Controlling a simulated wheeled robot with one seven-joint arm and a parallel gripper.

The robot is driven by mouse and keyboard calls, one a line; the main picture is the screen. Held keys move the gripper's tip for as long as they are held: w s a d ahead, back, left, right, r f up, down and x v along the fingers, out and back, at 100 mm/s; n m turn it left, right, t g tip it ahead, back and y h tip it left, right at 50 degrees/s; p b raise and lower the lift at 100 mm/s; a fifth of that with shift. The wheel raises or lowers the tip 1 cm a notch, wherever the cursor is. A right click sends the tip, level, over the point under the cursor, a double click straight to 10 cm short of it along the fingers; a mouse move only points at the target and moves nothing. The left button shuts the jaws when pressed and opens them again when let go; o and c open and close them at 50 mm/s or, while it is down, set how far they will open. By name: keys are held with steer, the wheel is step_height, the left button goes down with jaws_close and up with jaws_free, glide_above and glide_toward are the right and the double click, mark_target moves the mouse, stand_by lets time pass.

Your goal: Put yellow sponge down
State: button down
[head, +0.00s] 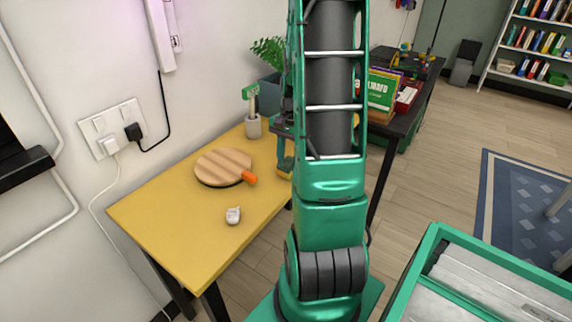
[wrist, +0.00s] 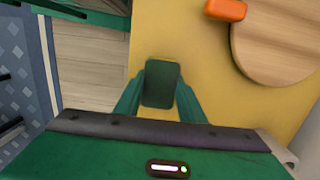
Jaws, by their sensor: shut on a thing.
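My gripper (wrist: 160,88) is shut on a block with a dark green top face, which I take to be the yellow sponge (wrist: 163,74). In the wrist view it sits between the two green fingers, with the yellow table (wrist: 205,65) below, close to the table's edge. In the head view my gripper (head: 285,158) is partly hidden behind my arm, at the table's right side. How far the sponge is above the table I cannot tell.
A round wooden board (head: 222,164) lies on the table, with an orange block (head: 249,178) at its rim. A small white object (head: 233,215) lies in front. The table's front left is clear.

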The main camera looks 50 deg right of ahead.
steer(key=shift+f, duration=0.35)
steer(key=c, duration=1.2)
jaws_free()
steer(key=shift+o, duration=0.2)
steer(key=shift+r, duration=0.1)
step_height(320, 180, up, 11)
steer(key=d, duration=0.1)
steer(key=s+a+r+n, duration=0.1)
steer(key=s+a+n, duration=0.4)
steer(key=s+a, duration=0.2)
steer(key=s+a+r+n+h, duration=0.1)
steer(key=s+a+n, duration=0.4)
steer(key=a, duration=0.6)
steer(key=shift+s+r+n, duration=0.3)
steer(key=shift+s+n, duration=0.1)
steer(key=shift+s, duration=0.5)
